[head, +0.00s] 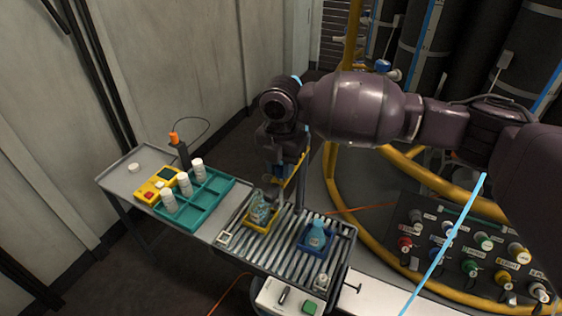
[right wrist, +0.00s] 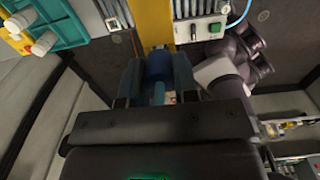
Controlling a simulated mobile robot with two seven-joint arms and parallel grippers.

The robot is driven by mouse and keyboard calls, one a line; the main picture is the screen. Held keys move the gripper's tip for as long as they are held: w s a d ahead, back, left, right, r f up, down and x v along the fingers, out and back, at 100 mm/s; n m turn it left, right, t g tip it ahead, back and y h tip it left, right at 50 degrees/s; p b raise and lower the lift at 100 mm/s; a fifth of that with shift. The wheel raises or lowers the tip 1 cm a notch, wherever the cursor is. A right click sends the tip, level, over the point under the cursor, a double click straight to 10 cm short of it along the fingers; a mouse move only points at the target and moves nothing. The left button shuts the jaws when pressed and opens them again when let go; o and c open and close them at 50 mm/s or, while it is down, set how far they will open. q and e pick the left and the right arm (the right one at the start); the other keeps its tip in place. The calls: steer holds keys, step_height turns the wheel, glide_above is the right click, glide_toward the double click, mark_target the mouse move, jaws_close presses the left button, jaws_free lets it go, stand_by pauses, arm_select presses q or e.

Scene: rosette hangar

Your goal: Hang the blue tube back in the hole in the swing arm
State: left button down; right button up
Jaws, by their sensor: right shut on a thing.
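My right gripper (head: 286,152) reaches down from the right arm in the head view, just above the far side of the roller table. In the right wrist view it (right wrist: 158,85) is shut on the blue tube (right wrist: 158,66), which stands between the two fingers. A yellow bar (right wrist: 158,18), which looks like the swing arm, runs right behind the tube there. In the head view the yellow swing arm (head: 296,172) shows beside the gripper, partly covered by it. The hole is hidden, and I cannot tell whether the tube touches the arm. My left gripper is not in view.
A teal rack (head: 215,205) with several white bottles stands on the table left of the rollers. A yellow tray (head: 250,225) with a clear bag and a blue tray (head: 303,246) with a blue bottle lie on the rollers (head: 272,250). A valve panel (head: 440,255) stands right.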

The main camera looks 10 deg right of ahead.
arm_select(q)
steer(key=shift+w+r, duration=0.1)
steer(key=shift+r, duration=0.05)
arm_select(e)
steer(key=shift+f, duration=0.3)
stand_by(0.4)
steer(key=o, duration=1.5)
steer(key=shift+r+p, duration=2.05)
steer(key=shift+r, duration=1)
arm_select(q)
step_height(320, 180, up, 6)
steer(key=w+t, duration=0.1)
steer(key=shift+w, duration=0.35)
arm_select(e)
steer(key=shift+f, duration=0.1)
